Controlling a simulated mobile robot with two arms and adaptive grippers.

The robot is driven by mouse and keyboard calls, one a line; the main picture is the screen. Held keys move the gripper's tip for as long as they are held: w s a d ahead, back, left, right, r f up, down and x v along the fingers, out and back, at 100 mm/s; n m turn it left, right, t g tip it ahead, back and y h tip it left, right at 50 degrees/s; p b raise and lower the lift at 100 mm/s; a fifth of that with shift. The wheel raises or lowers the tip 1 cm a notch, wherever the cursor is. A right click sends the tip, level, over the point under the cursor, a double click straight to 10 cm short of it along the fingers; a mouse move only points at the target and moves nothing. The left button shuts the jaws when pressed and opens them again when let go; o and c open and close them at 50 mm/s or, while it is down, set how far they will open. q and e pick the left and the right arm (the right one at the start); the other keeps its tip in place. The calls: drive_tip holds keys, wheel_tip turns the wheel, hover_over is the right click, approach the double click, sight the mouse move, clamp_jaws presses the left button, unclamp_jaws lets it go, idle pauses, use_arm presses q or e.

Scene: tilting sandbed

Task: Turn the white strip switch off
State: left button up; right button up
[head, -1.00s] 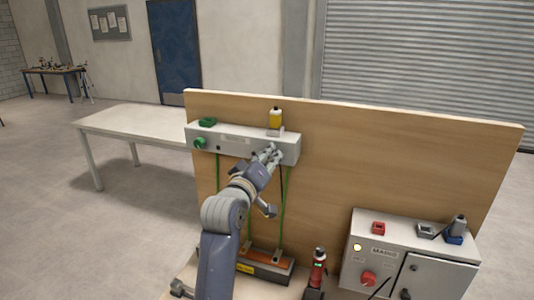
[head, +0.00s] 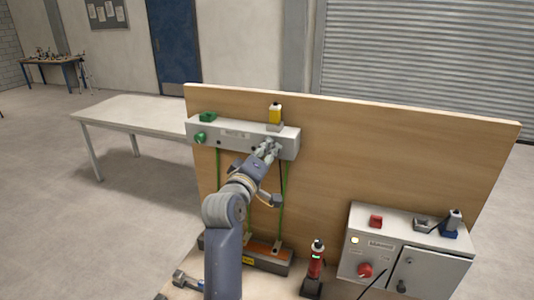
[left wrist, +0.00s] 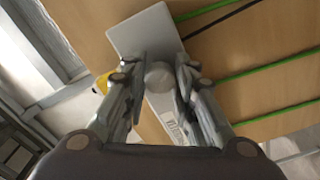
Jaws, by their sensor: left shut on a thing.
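The white strip (head: 230,135) is a long pale box fixed along the upper left of a wooden board. My left gripper (head: 268,150) is at the strip's right part, in front of its face. In the left wrist view, my left gripper (left wrist: 160,90) has its two fingers on either side of a round pale knob (left wrist: 158,75) on the strip (left wrist: 145,30). It is shut on this knob, whose sides are partly hidden by the fingers. The knob's exact setting cannot be read. My right gripper is not in view.
A green knob (head: 199,138) is at the strip's left end. A green block (head: 207,117) and a yellow-topped item (head: 275,114) sit on top. Green cords hang below. A grey cabinet (head: 420,268) with a red knob (head: 365,270) stands lower right, beside a red-black device (head: 317,265).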

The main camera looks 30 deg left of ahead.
use_arm(q)
drive_tip(key=o, duration=1.1)
drive_tip(key=shift+a, duration=0.1)
drive_tip(key=shift+c, duration=0.2)
drive_tip(key=v, duration=0.7)
drive_tip(key=shift+s, duration=0.25)
